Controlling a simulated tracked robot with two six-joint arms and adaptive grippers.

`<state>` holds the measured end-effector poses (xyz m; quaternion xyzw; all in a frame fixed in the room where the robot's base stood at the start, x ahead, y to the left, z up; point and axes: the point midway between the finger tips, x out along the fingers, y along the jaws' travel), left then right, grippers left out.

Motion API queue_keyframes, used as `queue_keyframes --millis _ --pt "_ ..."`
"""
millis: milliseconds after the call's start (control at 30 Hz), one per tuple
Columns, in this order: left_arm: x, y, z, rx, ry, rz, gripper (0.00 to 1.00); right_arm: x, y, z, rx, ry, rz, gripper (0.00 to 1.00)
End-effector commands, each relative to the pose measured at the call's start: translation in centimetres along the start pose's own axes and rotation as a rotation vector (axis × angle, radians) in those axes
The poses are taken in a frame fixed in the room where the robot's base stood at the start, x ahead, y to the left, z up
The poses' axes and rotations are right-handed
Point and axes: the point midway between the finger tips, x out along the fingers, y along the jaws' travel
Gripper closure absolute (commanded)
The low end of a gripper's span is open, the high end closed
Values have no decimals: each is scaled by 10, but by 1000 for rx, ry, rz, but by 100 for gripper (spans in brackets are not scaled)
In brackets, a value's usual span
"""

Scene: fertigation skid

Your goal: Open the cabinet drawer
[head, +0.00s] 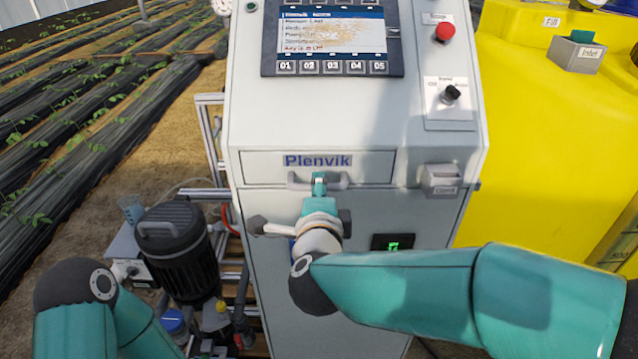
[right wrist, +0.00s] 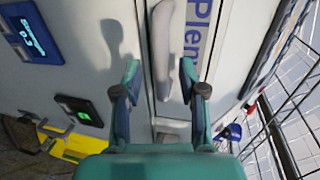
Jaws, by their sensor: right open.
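The cabinet drawer (head: 372,168) is a flat grey front marked Plenvik, and it looks flush with the cabinet face. Its light grey bar handle (head: 336,182) runs across the drawer's lower edge. In the right wrist view the handle (right wrist: 162,45) stands upright between the two fingers. My right gripper (head: 319,184) is at the handle's middle, and part of the handle is hidden behind it. In the right wrist view the right gripper (right wrist: 160,75) is open, with a gap on each side of the handle. My left gripper is out of view.
The cabinet (head: 260,120) carries a screen (head: 330,28), a red button (head: 444,33) and a black knob (head: 450,94). A small grey box (head: 440,178) sits right of the drawer. A dark pump (head: 172,240) stands left, a yellow tank (head: 550,130) right.

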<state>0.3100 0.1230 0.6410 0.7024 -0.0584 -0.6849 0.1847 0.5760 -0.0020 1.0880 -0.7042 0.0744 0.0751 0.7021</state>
Motion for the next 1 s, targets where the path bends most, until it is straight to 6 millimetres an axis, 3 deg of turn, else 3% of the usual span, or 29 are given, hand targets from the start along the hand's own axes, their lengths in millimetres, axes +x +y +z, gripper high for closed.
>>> queue_keyframes --millis 200,533,800,1000 --pt "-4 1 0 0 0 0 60 21 0 0 1 0 0 59" --pt "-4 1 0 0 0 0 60 24 0 0 0 1 -1 59" --pt "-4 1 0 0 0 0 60 23 0 0 0 1 0 100" --pt "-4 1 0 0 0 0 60 23 1 0 0 0 1 100"
